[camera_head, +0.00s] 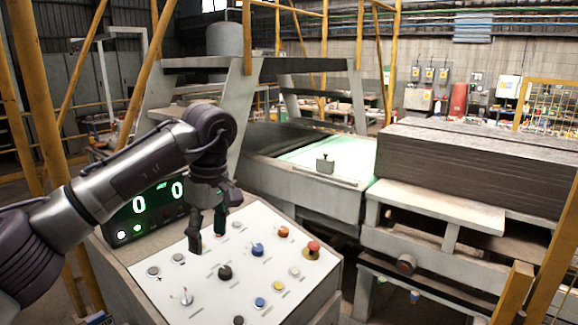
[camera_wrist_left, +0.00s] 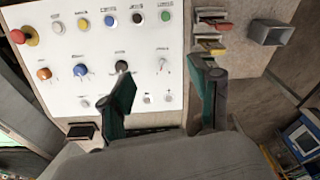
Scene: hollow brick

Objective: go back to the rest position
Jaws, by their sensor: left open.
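My left gripper (camera_head: 207,242) hangs over the upper left part of the white control panel (camera_head: 212,288), fingers pointing down. It is open, with nothing between its fingers. In the left wrist view its two dark fingers (camera_wrist_left: 168,85) stand apart over the panel's edge. I cannot tell whether a fingertip touches the panel. The panel carries a black knob (camera_head: 224,272), a blue knob (camera_head: 257,250), an orange knob (camera_head: 283,232), a red mushroom button (camera_head: 313,248) and several small buttons. My right gripper is not in view.
A green digital display (camera_head: 157,197) showing zeros stands behind the panel, close to my left forearm. Yellow posts (camera_head: 150,75) rise around the console. A conveyor (camera_head: 335,187) and a stack of grey boards (camera_head: 470,165) lie behind and to the right.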

